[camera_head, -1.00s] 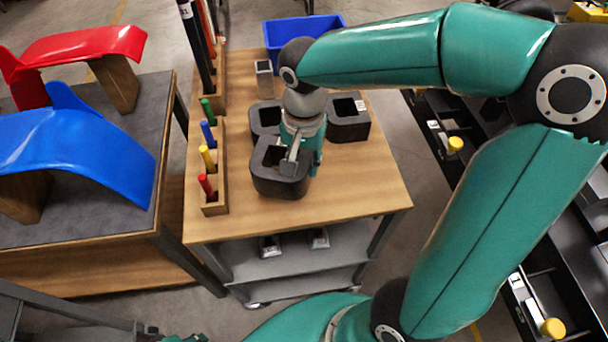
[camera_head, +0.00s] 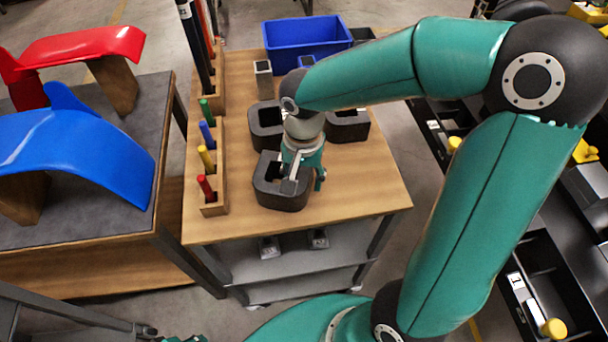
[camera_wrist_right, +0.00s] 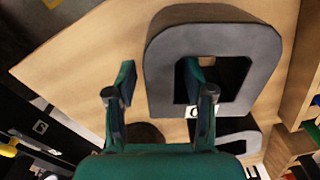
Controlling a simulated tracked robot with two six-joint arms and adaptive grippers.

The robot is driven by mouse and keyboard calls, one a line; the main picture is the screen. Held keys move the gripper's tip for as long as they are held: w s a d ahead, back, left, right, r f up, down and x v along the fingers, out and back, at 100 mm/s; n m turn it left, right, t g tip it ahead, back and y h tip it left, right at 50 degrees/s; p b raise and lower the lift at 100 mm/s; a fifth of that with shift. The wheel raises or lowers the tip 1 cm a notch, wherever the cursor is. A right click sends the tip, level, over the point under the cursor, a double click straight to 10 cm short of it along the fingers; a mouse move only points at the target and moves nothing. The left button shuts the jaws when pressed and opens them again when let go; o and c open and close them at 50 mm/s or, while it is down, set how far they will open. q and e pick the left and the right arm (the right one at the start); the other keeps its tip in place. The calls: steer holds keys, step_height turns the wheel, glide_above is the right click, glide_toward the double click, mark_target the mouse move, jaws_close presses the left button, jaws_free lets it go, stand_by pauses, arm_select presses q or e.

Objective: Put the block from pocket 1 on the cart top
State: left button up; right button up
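A dark grey block (camera_head: 282,197) with a square hole stands on the wooden cart top (camera_head: 360,186), near its front. My right gripper (camera_head: 290,178) is at this block, with its fingers open. In the right wrist view, one finger of the gripper (camera_wrist_right: 163,92) is at the block's hole and the other is outside, with a gap to the block's wall (camera_wrist_right: 160,70). Two similar blocks stand behind it, one at back left (camera_head: 266,130) and one at back right (camera_head: 347,130), partly hidden by my arm. Only a teal bit, perhaps of my left gripper (camera_head: 186,339), shows at the bottom edge.
A blue bin (camera_head: 305,38) and a small grey hollow block (camera_head: 263,79) stand at the cart's back. A wooden rack (camera_head: 214,205) with coloured pegs lines its left side. A table with curved red and blue panels (camera_head: 75,150) is at left. Dark trays with yellow knobs (camera_head: 553,328) are at right.

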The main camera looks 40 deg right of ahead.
step_height(320, 180, up, 12)
steer(key=p, duration=0.1)
stand_by(0.6)
stand_by(0.4)
